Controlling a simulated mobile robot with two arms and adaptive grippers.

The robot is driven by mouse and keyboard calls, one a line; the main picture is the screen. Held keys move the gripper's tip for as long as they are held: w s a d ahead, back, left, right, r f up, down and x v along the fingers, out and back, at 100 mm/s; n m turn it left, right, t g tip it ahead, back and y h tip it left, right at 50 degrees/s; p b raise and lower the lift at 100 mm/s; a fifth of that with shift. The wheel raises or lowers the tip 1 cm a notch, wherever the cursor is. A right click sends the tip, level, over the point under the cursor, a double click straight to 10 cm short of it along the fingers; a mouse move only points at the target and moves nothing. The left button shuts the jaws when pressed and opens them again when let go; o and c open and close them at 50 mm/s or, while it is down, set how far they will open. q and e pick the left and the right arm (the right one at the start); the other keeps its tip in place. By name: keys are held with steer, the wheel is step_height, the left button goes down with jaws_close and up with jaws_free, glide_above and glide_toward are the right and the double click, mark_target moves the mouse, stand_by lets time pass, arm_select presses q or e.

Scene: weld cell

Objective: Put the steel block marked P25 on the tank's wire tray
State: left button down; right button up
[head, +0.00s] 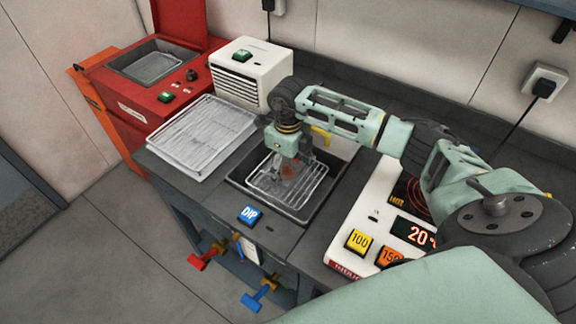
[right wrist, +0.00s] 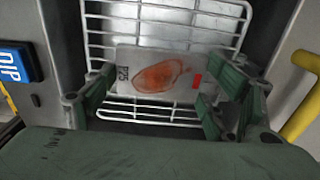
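The steel block (right wrist: 190,66), grey with an orange-brown patch and P25 at its left end, sits between the fingers of my right gripper (right wrist: 160,88). The fingers meet its two ends. In the head view, the right gripper (head: 290,165) points down over the tank (head: 238,176), a dark sunken basin in the bench. The tank's wire tray (head: 312,186) lies directly below; it also shows behind the block in the right wrist view (right wrist: 110,48). I cannot tell whether the block touches the tray. My left gripper is out of view.
A wire rack (head: 200,135) on a pale tray stands left of the tank. A white vented box (head: 250,75) is behind. A white hot plate unit (head: 345,225) is at right. A blue DIP button (head: 248,215) is in front. A red machine (head: 130,90) stands far left.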

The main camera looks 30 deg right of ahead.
mark_target(288, 170)
steer(key=o, duration=0.5)
steer(key=shift+c, duration=0.2)
steer(key=shift+r, duration=0.1)
steer(key=shift+r, duration=0.2)
step_height(288, 170, up, 12)
steer(key=b, duration=0.3)
steer(key=shift+f, duration=0.1)
